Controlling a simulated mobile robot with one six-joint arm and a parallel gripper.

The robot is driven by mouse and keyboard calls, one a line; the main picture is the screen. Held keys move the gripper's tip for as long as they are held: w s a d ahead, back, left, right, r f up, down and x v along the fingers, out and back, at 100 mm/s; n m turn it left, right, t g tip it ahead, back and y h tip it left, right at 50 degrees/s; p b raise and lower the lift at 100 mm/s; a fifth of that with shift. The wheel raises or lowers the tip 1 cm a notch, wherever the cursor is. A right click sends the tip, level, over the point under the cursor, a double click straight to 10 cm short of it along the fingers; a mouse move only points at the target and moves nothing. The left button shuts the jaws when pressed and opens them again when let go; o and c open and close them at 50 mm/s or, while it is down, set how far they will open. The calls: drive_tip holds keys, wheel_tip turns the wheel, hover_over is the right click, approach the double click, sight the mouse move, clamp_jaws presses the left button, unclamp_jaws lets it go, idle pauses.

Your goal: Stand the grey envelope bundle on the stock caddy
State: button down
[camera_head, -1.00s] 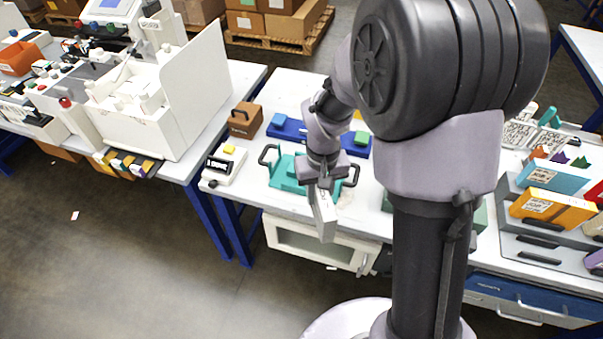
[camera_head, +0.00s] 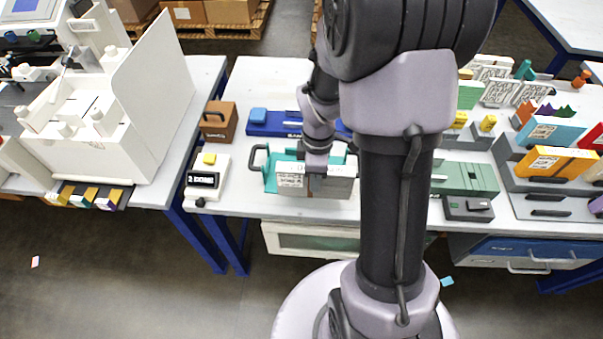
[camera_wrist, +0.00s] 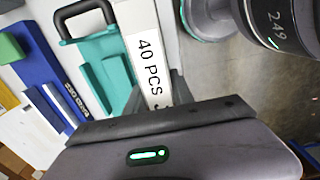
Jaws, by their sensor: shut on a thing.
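The grey envelope bundle (camera_head: 335,188) is in my gripper (camera_head: 314,170), upright on its long side with a white label facing the front. In the wrist view its white edge (camera_wrist: 148,52), printed "40 PCS", runs up between the jaws (camera_wrist: 155,100). A teal caddy with black handles (camera_head: 270,181), which I take for the stock caddy, is on the table directly behind and beside the bundle. It also shows in the wrist view (camera_wrist: 103,50). The bundle hides much of it. I cannot tell whether the two touch.
A white counter box (camera_head: 206,180) and a brown case (camera_head: 218,121) stand left of the caddy. A blue tray (camera_head: 275,125) lies behind it. A green block (camera_head: 465,178) and a grey rack of coloured packs (camera_head: 520,180) are to the right. The table's front edge is close.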

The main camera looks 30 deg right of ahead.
drive_tip(key=w+f+b, duration=0.1)
drive_tip(key=w+f, duration=0.1)
drive_tip(key=w+f+b, duration=0.2)
drive_tip(key=w, duration=0.1)
drive_tip(key=shift+w+d+f, duration=0.15)
drive_tip(key=shift+w+f, duration=0.05)
drive_tip(key=shift+w, duration=0.15)
drive_tip(key=shift+r, duration=0.2)
drive_tip(key=shift+f, duration=0.15)
drive_tip(key=c, duration=1.1)
unclamp_jaws()
